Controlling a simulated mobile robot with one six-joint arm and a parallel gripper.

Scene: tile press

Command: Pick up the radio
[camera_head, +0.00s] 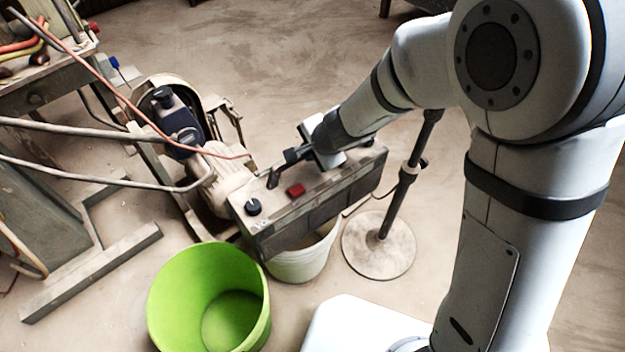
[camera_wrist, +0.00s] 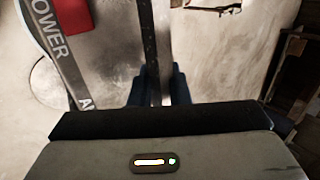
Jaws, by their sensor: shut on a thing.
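The radio (camera_head: 318,208) is a long, worn grey box with a black knob and a red button on top. It is tilted in the head view, above and partly in front of a white bucket. My gripper (camera_head: 291,157) is at the radio's top and shut on its thin dark handle. In the wrist view the dark fingers (camera_wrist: 160,88) close on both sides of the handle bar (camera_wrist: 148,40). The radio's panel (camera_wrist: 62,72) shows there with the lettering POWER and a red button. I cannot tell whether the radio touches the bucket.
The white bucket (camera_head: 297,265) is under the radio, and a green bucket (camera_head: 165,300) stands to its left. A motor machine (camera_head: 225,175) with hoses is close on the left. A round-based stand (camera_head: 365,252) is close on the right. Open floor lies behind.

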